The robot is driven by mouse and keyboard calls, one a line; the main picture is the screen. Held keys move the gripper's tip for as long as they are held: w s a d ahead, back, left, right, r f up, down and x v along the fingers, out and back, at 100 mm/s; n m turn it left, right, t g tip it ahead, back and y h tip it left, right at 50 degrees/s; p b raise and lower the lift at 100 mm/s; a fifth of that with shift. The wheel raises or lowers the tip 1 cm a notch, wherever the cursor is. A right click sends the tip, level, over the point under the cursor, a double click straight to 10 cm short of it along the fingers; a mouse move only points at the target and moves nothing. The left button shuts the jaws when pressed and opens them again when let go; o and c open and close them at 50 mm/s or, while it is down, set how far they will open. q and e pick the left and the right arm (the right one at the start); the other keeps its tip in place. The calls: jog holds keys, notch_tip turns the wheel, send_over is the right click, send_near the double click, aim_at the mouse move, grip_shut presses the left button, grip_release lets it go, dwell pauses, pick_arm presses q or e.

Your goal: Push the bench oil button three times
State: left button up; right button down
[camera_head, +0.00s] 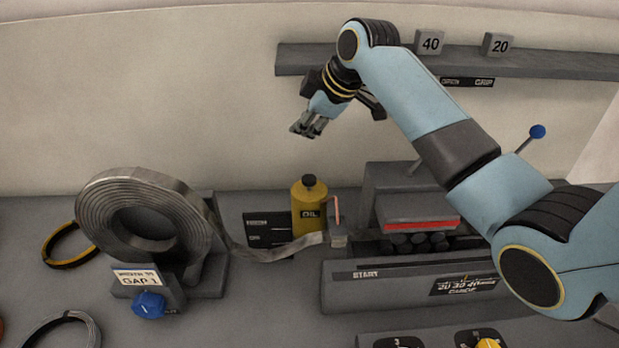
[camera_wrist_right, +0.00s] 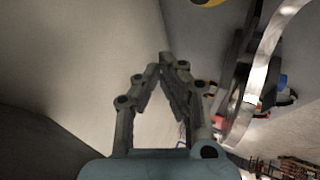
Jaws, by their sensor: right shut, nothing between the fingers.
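The yellow oil can (camera_head: 307,210), labelled OIL, stands upright on the bench against the back wall. A black round cap or button (camera_head: 309,181) tops it. My right gripper (camera_head: 305,129) is in the air above the can, with a clear gap between the fingers and the black top. Its fingers are shut and empty. In the right wrist view the fingertips (camera_wrist_right: 168,62) meet. A yellow and black piece at the top edge of that view is cut off, and I cannot tell what it is. My left gripper is not in view.
A large metal coil (camera_head: 140,205) stands left of the can, its strip running to a machine (camera_head: 400,275) on the right. A blue knob (camera_head: 149,303) sits in front of the coil. A shelf (camera_head: 560,65) with blocks marked 40 and 20 hangs behind my right arm.

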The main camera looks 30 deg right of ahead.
jog(key=b, duration=0.8)
send_over(305, 180)
notch_tip(305, 180, down, 8)
jog(key=shift+w+r, duration=0.1)
jog(key=shift+r, duration=0.05)
jog(key=shift+d+f, duration=0.1)
jog(key=shift+f, duration=0.45)
jog(key=shift+f, duration=0.1)
dwell(0.4)
jog(key=shift+f, duration=0.25)
jog(key=shift+f+b, duration=0.3)
jog(key=shift+f, duration=0.75)
dwell(0.9)
jog(key=shift+r+p, duration=1.4)
jog(key=shift+p, duration=0.05)
